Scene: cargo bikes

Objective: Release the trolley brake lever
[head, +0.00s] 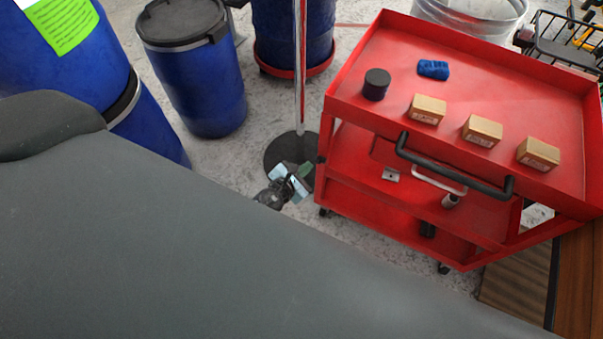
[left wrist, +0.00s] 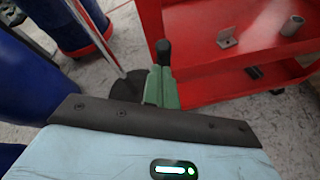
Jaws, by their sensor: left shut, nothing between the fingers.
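The red trolley (head: 450,75) stands at the right in the head view, and part of it (left wrist: 200,20) fills the right of the left wrist view. A small dark grip (head: 320,158), apparently the brake lever, is at the trolley's near left corner. In the left wrist view a black knob (left wrist: 163,52) shows just beyond my fingertips. I cannot tell whether they touch it. My left gripper (head: 304,170) has green fingers (left wrist: 158,88), shut with nothing between them, beside the trolley's left side. My right gripper is not in view.
A metal pole (head: 299,60) on a round dark base stands close behind my left gripper. Blue drums (head: 195,80) stand at the left. A black handle (head: 450,165) sticks out in front.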

